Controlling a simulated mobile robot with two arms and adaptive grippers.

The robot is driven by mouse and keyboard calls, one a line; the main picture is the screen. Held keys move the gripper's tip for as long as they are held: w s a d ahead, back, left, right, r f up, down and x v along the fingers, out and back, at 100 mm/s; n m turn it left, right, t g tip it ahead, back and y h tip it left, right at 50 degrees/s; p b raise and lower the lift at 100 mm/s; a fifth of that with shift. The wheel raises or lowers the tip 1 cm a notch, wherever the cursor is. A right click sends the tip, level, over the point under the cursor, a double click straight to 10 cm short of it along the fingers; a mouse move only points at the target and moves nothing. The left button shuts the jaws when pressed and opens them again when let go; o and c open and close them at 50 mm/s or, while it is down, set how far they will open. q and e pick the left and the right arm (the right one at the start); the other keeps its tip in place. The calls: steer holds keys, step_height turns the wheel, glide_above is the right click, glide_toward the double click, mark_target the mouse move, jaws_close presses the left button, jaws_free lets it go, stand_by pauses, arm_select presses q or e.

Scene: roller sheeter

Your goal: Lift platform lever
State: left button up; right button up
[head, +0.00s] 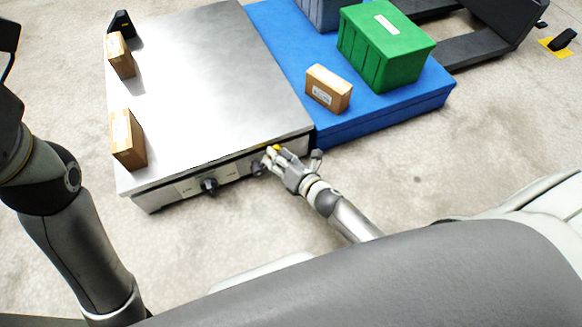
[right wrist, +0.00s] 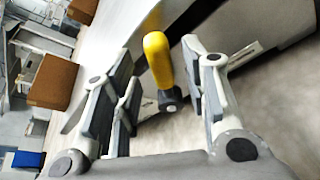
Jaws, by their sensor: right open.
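The platform lever (right wrist: 158,62) has a yellow handle and a dark base, and it stands out from the front of the steel platform. In the right wrist view it lies between the open fingers of my right gripper (right wrist: 160,100), with gaps visible on both sides. In the head view my right gripper (head: 273,160) is at the platform's front face, near its right end, and covers most of the lever; only a bit of yellow (head: 277,148) shows. The steel platform (head: 205,80) has a flat top. My left arm is at the left edge of the head view; its gripper fingers cannot be made out.
A black knob (head: 209,185) is on the platform's front, left of my right gripper. Two cardboard boxes (head: 127,140) (head: 120,58) stand on the platform's left side. A blue pallet (head: 390,105) adjoins on the right, with a green crate (head: 375,55) and a small box (head: 328,88).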

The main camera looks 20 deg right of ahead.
steer(key=v, duration=1)
steer(key=shift+s+r, duration=0.2)
steer(key=shift+s, duration=0.15)
